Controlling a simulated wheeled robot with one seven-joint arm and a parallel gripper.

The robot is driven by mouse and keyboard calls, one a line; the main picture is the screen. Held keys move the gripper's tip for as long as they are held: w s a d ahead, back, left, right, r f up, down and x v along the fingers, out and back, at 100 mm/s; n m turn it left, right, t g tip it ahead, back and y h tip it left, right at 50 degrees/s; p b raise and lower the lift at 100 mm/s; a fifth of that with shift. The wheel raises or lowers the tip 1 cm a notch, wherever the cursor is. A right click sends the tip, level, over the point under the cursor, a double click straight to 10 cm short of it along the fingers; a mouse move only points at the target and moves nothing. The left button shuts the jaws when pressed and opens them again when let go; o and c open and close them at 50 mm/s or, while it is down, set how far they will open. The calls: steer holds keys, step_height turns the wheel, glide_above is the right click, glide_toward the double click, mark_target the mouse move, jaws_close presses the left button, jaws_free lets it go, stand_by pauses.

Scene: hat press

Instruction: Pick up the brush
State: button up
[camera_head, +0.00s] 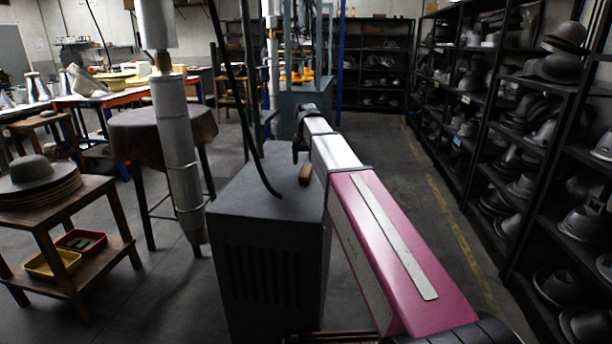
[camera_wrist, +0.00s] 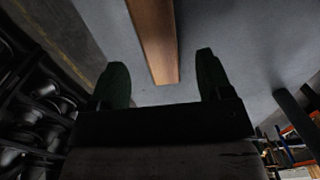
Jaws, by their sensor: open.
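The brush (camera_head: 305,174) shows as a small brown wooden piece on top of the dark grey cabinet (camera_head: 250,190), near its right edge. In the wrist view the brush (camera_wrist: 155,38) is a long brown wooden bar running from the top edge to between my fingertips. My gripper (camera_wrist: 162,78) is open, with one dark green finger on each side of the bar's near end and a gap on both sides. The bar is not held. In the head view my arm hides most of the gripper, and any bristles are not visible.
Black shelves (camera_head: 480,120) full of grey hats line the right side. A dark hanging cable (camera_head: 240,100) comes down over the cabinet top. A wooden stand (camera_head: 70,210) with a hat and trays is at the left. The rest of the cabinet top looks clear.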

mark_target(306, 170)
step_height(306, 170, down, 5)
steer(key=shift+r, duration=0.1)
steer(key=c, duration=1)
steer(key=shift+c, duration=0.2)
steer(key=shift+r, duration=0.45)
step_height(306, 170, up, 4)
steer(key=shift+f, duration=0.25)
steer(key=s+a+r, duration=0.6)
steer(key=s+a, duration=0.1)
steer(key=s, duration=0.2)
steer(key=shift+a+r, duration=0.2)
steer(key=shift+r, duration=0.1)
